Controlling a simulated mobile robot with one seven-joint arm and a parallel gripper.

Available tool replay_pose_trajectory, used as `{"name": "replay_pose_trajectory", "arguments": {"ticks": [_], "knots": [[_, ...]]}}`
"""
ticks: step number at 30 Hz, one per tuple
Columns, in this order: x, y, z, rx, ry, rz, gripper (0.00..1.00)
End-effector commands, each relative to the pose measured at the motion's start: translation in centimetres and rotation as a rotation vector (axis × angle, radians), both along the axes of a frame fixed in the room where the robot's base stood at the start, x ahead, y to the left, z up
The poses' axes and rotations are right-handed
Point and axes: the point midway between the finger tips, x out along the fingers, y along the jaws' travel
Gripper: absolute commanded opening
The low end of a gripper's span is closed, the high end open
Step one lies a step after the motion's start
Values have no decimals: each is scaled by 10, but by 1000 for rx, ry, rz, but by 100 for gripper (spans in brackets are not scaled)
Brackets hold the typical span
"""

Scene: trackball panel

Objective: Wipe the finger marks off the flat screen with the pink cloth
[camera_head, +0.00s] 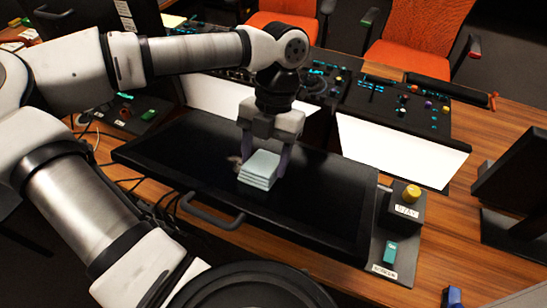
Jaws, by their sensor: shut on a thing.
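My gripper (265,162) points down over the middle of the flat screen (180,150), a large black panel lying on the desk. Its two fingers are shut on a folded cloth (259,170). The cloth looks pale grey-green, not pink, and its stacked layers show at the front. It is at the screen surface; whether it presses on it I cannot tell. A faint brownish smudge (235,160) shows on the screen just left of the cloth. Other marks cannot be made out on the dark surface, and the area behind the gripper is partly hidden.
A dark handle (212,218) juts from the screen's front edge. At its right stand a yellow-knobbed box (411,194) and a teal switch (390,252). Control panels (398,105) and white sheets (402,150) lie behind. A black monitor (512,190) stands right. Orange chairs (420,35) are beyond.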

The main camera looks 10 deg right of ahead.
Motion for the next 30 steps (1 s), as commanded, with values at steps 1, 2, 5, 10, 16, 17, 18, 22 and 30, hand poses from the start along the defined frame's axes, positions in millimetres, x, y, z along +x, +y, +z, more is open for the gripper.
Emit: {"name": "replay_pose_trajectory", "arguments": {"ticks": [1,2,5,10,16,17,18,22,30], "knots": [[2,7,-5,9,3,4,40],[3,9,-5,9,3,4,40],[6,13,-5,10,5,3,37],[9,18,-5,12,5,4,37],[19,31,-5,12,5,5,37],[21,33,-5,12,5,5,37],[23,36,-5,12,5,6,37],[27,42,-4,12,6,3,37],[35,51,-3,10,5,5,37]]}}
